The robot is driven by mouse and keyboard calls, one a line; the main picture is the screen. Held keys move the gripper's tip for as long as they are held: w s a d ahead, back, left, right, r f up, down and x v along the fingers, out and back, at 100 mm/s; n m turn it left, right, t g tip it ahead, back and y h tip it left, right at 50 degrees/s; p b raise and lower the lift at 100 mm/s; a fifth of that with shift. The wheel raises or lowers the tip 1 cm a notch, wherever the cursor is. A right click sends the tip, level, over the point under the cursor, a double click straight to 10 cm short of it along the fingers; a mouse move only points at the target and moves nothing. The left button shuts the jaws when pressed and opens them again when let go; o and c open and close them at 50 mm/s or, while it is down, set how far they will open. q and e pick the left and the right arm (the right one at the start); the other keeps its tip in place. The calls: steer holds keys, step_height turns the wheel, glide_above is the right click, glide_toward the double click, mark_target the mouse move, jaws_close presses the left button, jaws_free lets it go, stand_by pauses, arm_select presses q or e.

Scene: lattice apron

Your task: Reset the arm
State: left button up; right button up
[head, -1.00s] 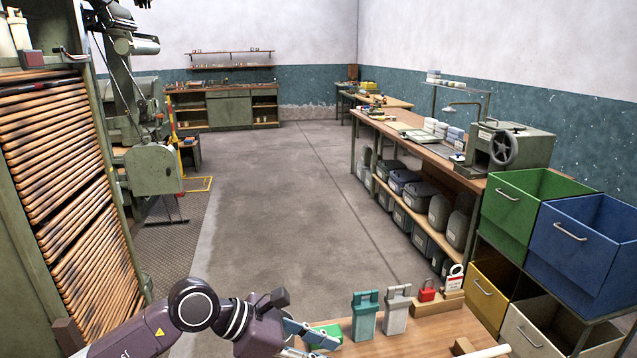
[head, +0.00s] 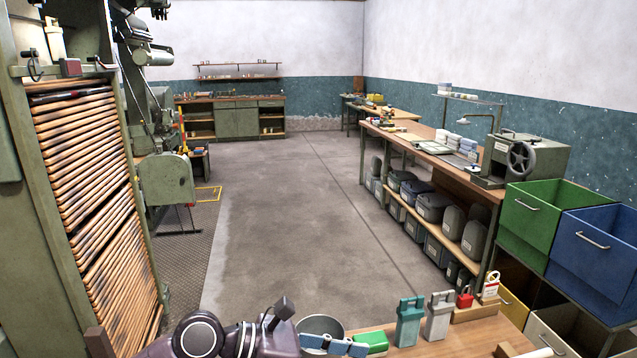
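My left arm comes in along the bottom edge of the head view. Its gripper (head: 335,346) shows blue-grey finger parts at the wooden table's near-left end, in front of a grey round bowl (head: 321,325) and just left of a green block (head: 372,341). The frame edge cuts off part of the hand, so whether its fingers are open or shut is unclear. I see nothing clearly held in it. My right gripper is not in view.
A teal container (head: 409,322) and a grey one (head: 438,317) stand on the table (head: 460,340), beside a red padlock (head: 465,298). Green (head: 531,222) and blue (head: 590,243) bins stand at right. A rack of wooden rods (head: 95,200) stands left. The middle floor is clear.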

arm_select(q)
step_height(320, 180, up, 11)
steer(key=n+t+h, duration=0.6)
steer(key=n, duration=0.3)
steer(key=w+a+r+n+t+y, duration=0.1)
steer(key=w+a+n+t+y, duration=0.35)
steer(key=n, duration=0.45)
steer(key=w+a+n+t+y, duration=0.1)
steer(key=a+n+t+y, duration=0.3)
steer(key=a+n+t, duration=0.4)
steer(key=s+a+f+n+g+y, duration=0.25)
steer(key=a+f+n+y, duration=0.35)
steer(key=f+n, duration=0.3)
steer(key=s+a+f+n+g+y, duration=0.1)
steer(key=a+f+n+g+y, duration=0.45)
steer(key=f, duration=0.55)
steer(key=s+a+f+n+g, duration=0.2)
steer(key=s+f+n+g, duration=0.2)
steer(key=s+f, duration=0.6)
steer(key=s+a+f+n+g, duration=0.1)
steer(key=s+f+n+g, duration=0.5)
steer(key=s, duration=0.9)
step_height(320, 180, down, 28)
steer(key=s+m, duration=0.2)
steer(key=s+a+f+g, duration=0.1)
steer(key=s+a+f, duration=0.2)
steer(key=s+f, duration=1.2)
steer(key=shift+s+f+g, duration=0.2)
steer(key=shift+s+g, duration=0.15)
steer(key=shift+s, duration=0.7)
